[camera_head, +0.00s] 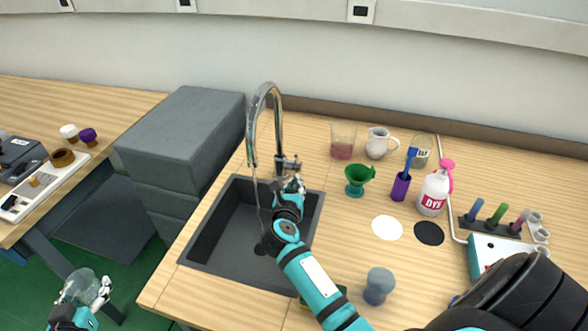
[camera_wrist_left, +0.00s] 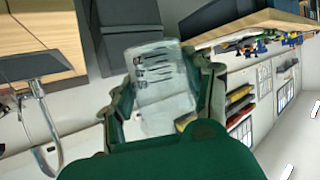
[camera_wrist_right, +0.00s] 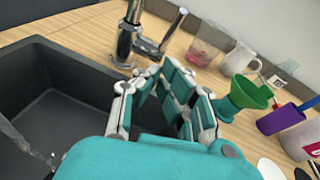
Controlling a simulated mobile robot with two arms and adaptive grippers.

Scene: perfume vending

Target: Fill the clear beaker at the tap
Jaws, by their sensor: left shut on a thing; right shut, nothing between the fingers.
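The clear beaker (camera_head: 88,284) is held in my left gripper (camera_head: 80,308) at the lower left, off the counter and well away from the sink. The left wrist view shows the beaker (camera_wrist_left: 160,85) with dark graduation marks between the fingers; its contents are hard to tell. The chrome tap (camera_head: 277,125) arches over the dark sink (camera_head: 228,222). A thin stream of water (camera_head: 257,190) falls from its spout, and water (camera_wrist_right: 22,138) also shows in the right wrist view. My right gripper (camera_head: 292,188) is shut and empty, close beside the tap's lever (camera_wrist_right: 172,30).
Right of the sink stand a beaker with pinkish liquid (camera_head: 342,141), a white jug (camera_head: 379,143), a green funnel (camera_head: 358,178), a purple cup (camera_head: 400,186) and a dye bottle (camera_head: 433,194). Grey boxes (camera_head: 185,130) stand left of the sink. A blue-grey stopper-like object (camera_head: 378,285) is near the front.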

